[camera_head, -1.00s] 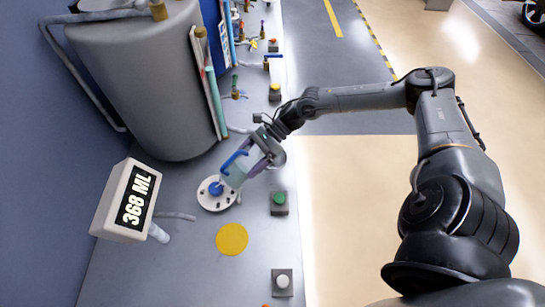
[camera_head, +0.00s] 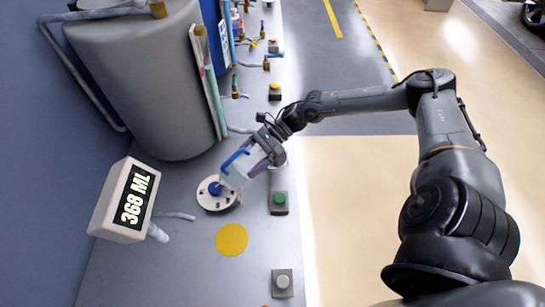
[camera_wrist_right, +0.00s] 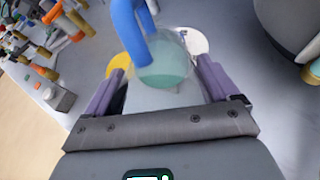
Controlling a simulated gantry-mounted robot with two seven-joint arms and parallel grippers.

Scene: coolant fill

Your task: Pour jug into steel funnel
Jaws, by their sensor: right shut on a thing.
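The jug (camera_head: 235,178) has a clear body and a blue handle. In the right wrist view the jug (camera_wrist_right: 172,72) holds teal liquid. My right gripper (camera_head: 250,168) is shut on it; its purple fingers (camera_wrist_right: 160,84) lie on either side of the body. In the head view the jug overlaps the edge of a white round plate with a blue centre (camera_head: 215,188); I cannot tell if they touch. A grey rounded shape (camera_head: 279,160) beside the gripper is partly hidden, and I cannot tell whether it is the steel funnel. My left gripper is out of view.
A large grey tank (camera_head: 150,80) stands at the back left. A display (camera_head: 133,205) reads 368 ML. A yellow disc (camera_head: 231,240) lies on the bench. A green button (camera_head: 279,199) and a white button (camera_head: 282,282) sit along the bench's right edge.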

